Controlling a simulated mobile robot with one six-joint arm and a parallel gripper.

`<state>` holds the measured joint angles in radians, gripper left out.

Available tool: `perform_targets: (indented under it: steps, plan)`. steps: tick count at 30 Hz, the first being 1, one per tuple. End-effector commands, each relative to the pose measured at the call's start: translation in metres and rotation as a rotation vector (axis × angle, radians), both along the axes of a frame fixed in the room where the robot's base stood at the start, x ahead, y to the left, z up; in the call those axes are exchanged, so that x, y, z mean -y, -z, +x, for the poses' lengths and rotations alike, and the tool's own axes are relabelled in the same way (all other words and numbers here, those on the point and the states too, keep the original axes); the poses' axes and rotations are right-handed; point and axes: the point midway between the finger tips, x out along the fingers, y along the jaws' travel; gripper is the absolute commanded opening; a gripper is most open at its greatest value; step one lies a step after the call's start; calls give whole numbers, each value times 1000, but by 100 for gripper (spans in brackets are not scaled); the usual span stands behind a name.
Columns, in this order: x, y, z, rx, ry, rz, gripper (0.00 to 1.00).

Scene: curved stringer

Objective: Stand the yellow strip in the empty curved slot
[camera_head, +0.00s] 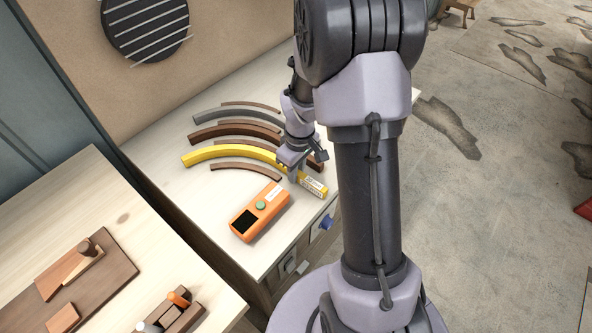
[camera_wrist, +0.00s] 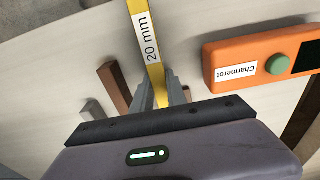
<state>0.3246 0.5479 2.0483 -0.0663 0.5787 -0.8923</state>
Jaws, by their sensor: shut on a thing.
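The yellow strip (camera_head: 228,151) is a long curved bar among other arcs on the pale bench in the head view. Its right end carries a white label, which reads "20 mm" on the strip in the wrist view (camera_wrist: 139,14). My gripper (camera_head: 296,171) is shut on the strip near its labelled end. In the wrist view the strip passes between my fingers (camera_wrist: 164,92). A thin brown arc (camera_head: 245,167) lies on the strip's near side and a thicker dark brown arc (camera_head: 235,129) on its far side. I cannot tell which gap is the empty slot, or whether the strip touches the bench.
A grey arc (camera_head: 225,114) and more thin brown arcs lie farther back. An orange device (camera_head: 260,211) with a green button lies close on the near side; it shows in the wrist view (camera_wrist: 252,66). A second bench (camera_head: 95,190) holding wooden pieces stands at lower left.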

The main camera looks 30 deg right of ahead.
Motion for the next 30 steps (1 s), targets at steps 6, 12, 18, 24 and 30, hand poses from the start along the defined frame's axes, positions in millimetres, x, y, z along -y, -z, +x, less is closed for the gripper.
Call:
perform_targets:
  steps: [6, 12, 18, 24, 30]
  plan:
    - [0, 3, 0, 0, 0, 0, 0]
    - [0, 4, 0, 0, 0, 0, 36]
    - [0, 4, 0, 0, 0, 0, 43]
    - [0, -1, 0, 0, 0, 0, 43]
    - [1, -46, -2, 3, 1, -1, 43]
